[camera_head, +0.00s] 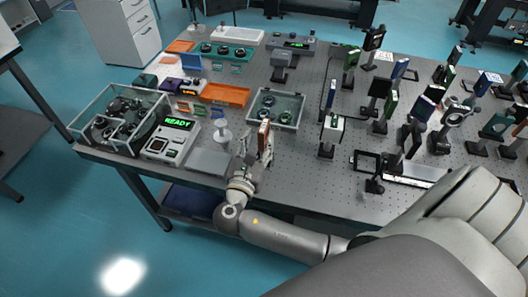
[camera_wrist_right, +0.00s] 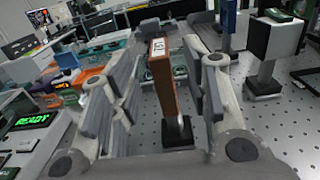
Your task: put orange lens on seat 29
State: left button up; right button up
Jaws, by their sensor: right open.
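The orange lens (camera_head: 264,128) seems to be the upright orange-brown plate with a white label on top, on a dark post and base. In the right wrist view the same plate (camera_wrist_right: 163,80) stands between the fingers of my right gripper (camera_wrist_right: 152,88). The fingers are apart, with visible gaps to the plate on both sides. In the head view my right gripper (camera_head: 256,147) is at the front of the table, low around this plate. I cannot make out which spot is seat 29; no seat number is readable. My left gripper is not in view.
A clear bin (camera_head: 276,108) stands just behind the gripper. A device reading READY (camera_head: 172,138) and a glass-walled box (camera_head: 120,119) are to the left. Bare perforated tabletop (camera_head: 300,165) lies between.

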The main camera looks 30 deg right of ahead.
aim_at(264, 125)
jog(key=x, duration=0.2)
jog(key=p+x, duration=0.2)
jog(key=x, duration=0.1)
jog(key=shift+w+d+r, duration=0.2)
jog(key=shift+d+r, duration=0.05)
jog(key=shift+r, duration=0.05)
jog(key=shift+w+d+f, duration=0.1)
jog(key=shift+c, duration=1)
grip_shut()
